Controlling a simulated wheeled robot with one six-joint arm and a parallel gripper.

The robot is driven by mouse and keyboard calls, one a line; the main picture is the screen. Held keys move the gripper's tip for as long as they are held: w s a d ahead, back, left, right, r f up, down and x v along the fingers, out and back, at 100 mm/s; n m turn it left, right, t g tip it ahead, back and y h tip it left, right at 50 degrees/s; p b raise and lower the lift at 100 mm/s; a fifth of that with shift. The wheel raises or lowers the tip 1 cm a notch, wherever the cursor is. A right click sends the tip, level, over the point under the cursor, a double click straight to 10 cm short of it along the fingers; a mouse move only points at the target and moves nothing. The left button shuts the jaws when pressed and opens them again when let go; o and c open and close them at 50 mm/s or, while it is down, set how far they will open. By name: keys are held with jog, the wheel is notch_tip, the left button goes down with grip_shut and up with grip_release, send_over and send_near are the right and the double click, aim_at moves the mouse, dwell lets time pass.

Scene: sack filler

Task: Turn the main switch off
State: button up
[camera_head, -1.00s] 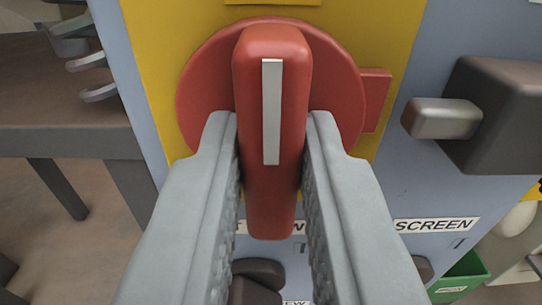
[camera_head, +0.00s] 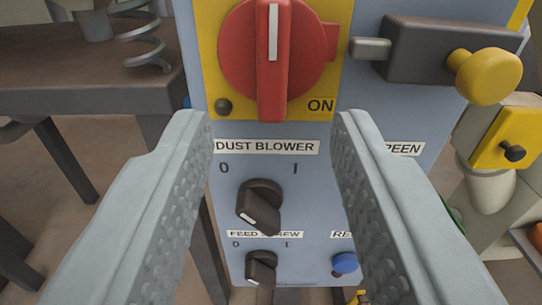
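The main switch (camera_head: 272,75) is a red rotary handle on a red disc, set on a yellow plate (camera_head: 222,82) at the top of the blue-grey panel. Its handle stands upright, with a white stripe pointing up. The word ON shows at the plate's lower right; the plate's top is cut off. My gripper (camera_head: 272,120) is open and empty. Its fingers are spread wide in front of the panel, below and to either side of the handle, and apart from it.
Below are black knobs labelled DUST BLOWER (camera_head: 259,206) and FEED SCREW (camera_head: 261,268), and a blue button (camera_head: 344,263). A dark latch block (camera_head: 425,50) with a yellow knob (camera_head: 484,75) juts out at right. A brown table (camera_head: 90,95) with a metal spring stands left.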

jog(key=s, duration=0.9)
jog(key=shift+s+a, duration=0.15)
jog(key=shift+s, duration=0.05)
dwell(1.8)
